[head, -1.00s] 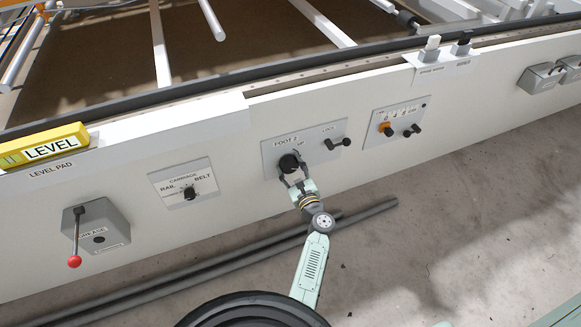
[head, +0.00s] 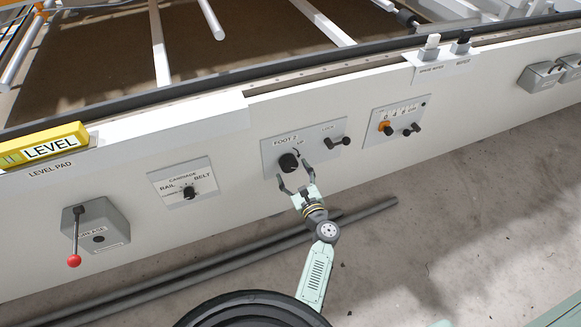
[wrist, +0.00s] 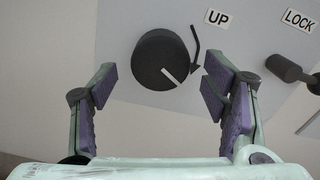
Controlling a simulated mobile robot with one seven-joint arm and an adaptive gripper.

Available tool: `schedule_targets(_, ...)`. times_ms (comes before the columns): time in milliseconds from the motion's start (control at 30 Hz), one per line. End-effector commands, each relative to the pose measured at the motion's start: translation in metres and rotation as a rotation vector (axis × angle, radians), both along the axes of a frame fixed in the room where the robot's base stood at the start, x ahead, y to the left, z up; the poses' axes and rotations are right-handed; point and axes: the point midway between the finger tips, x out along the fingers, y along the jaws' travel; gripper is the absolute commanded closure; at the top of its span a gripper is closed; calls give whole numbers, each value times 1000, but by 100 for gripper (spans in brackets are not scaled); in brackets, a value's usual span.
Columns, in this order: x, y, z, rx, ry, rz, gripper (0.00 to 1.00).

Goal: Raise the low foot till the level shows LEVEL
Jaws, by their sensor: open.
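The black FOOT 2 knob (head: 288,162) is on a grey plate on the white side panel, and it fills the upper middle of the wrist view (wrist: 160,58). Its white line points to lower right. The yellow level (head: 45,146) lies on the LEVEL PAD ledge at far left. Its visible label reads LEVEL; its bubble is too small to read.
A LOCK lever (head: 337,143) sits right of the knob. Further right is a panel with an orange knob (head: 385,128). Left are the CARRIAGE selector (head: 189,192) and GREASE box with red-tipped lever (head: 75,260). Grey pipes (head: 190,270) lie on the floor below.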

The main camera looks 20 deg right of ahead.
Motion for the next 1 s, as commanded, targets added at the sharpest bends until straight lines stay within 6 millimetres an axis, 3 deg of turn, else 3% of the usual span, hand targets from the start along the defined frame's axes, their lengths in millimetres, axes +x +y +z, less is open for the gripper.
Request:
schedule_targets(200,-50,-3,-1,0,3,-4,32)
schedule_targets(400,-79,-4,0,1,0,-3,32)
schedule_targets(1000,-87,-4,0,0,-1,-2,32)
